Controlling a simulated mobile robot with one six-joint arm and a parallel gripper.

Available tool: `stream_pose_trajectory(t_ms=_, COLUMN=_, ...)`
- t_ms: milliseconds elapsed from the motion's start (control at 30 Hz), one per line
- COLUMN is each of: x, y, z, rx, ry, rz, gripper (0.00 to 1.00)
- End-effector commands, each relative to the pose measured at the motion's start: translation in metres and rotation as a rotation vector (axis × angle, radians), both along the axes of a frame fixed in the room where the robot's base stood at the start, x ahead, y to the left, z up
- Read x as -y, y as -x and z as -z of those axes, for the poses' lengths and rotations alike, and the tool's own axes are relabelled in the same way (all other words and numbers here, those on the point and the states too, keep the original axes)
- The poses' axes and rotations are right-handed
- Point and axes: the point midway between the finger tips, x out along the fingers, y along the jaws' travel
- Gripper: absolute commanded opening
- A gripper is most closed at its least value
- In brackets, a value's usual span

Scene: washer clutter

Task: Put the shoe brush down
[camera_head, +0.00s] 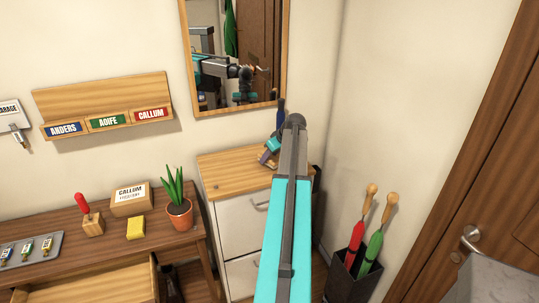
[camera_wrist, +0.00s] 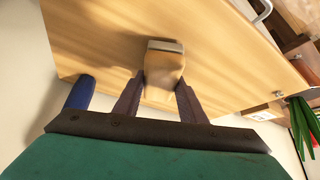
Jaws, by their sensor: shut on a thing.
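The shoe brush (camera_wrist: 165,62), a small wooden block with a paler end, is between the two dark fingers of my gripper (camera_wrist: 158,100) in the wrist view. My gripper (camera_head: 266,156) is shut on it over the wooden top of the white cabinet (camera_head: 225,172) in the head view. There, my arm and fingers hide most of the brush. The brush is over the cabinet top, close to its surface; I cannot tell whether it touches.
A dark blue object (camera_head: 281,110) stands behind my gripper; its blue part (camera_wrist: 80,92) shows left of the fingers. A potted plant (camera_head: 179,210), yellow sponge (camera_head: 135,228) and labelled box (camera_head: 131,199) are on the lower table. An umbrella stand (camera_head: 350,275) is at right. The cabinet top's left part is clear.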

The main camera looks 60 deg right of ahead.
Motion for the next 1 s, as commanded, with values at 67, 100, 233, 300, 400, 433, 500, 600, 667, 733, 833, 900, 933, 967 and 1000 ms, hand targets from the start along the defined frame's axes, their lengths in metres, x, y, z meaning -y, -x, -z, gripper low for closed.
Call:
stream_pose_trajectory(t_ms=67, x=0.000, y=0.000, z=0.003, rx=0.000, ry=0.000, rz=0.000, gripper=0.14)
stream_pose_trajectory(t_ms=100, x=0.000, y=0.000, z=0.005, rx=0.000, ry=0.001, rz=-0.001, gripper=0.14)
stream_pose_trajectory(t_ms=233, x=0.000, y=0.000, z=0.007, rx=0.001, ry=0.002, rz=0.000, gripper=0.14)
stream_pose_trajectory(t_ms=300, x=0.000, y=0.000, z=0.007, rx=0.001, ry=0.002, rz=0.000, gripper=0.14)
stream_pose_trajectory(t_ms=400, x=0.000, y=0.000, z=0.007, rx=0.001, ry=0.002, rz=0.000, gripper=0.14)
stream_pose_trajectory(t_ms=433, x=0.000, y=0.000, z=0.008, rx=0.001, ry=0.002, rz=0.000, gripper=0.14)
stream_pose_trajectory(t_ms=500, x=0.000, y=0.000, z=0.009, rx=0.001, ry=0.002, rz=0.000, gripper=0.14)
stream_pose_trajectory(t_ms=600, x=0.000, y=0.000, z=0.012, rx=0.001, ry=0.002, rz=0.000, gripper=0.14)
stream_pose_trajectory(t_ms=667, x=0.000, y=0.000, z=0.012, rx=0.001, ry=0.002, rz=0.000, gripper=0.40)
stream_pose_trajectory(t_ms=733, x=0.000, y=0.000, z=0.011, rx=0.001, ry=0.002, rz=0.000, gripper=0.52)
stream_pose_trajectory(t_ms=833, x=0.000, y=0.000, z=0.011, rx=0.001, ry=0.002, rz=0.000, gripper=0.56)
stream_pose_trajectory(t_ms=900, x=0.000, y=0.000, z=0.011, rx=0.001, ry=0.001, rz=0.001, gripper=0.56)
stream_pose_trajectory(t_ms=933, x=0.000, y=0.000, z=0.011, rx=0.001, ry=0.001, rz=0.001, gripper=0.56)
stream_pose_trajectory(t_ms=967, x=0.000, y=0.000, z=0.011, rx=0.001, ry=0.001, rz=0.001, gripper=0.56)
stream_pose_trajectory(t_ms=1000, x=0.000, y=0.000, z=0.011, rx=0.001, ry=0.001, rz=0.001, gripper=0.56)
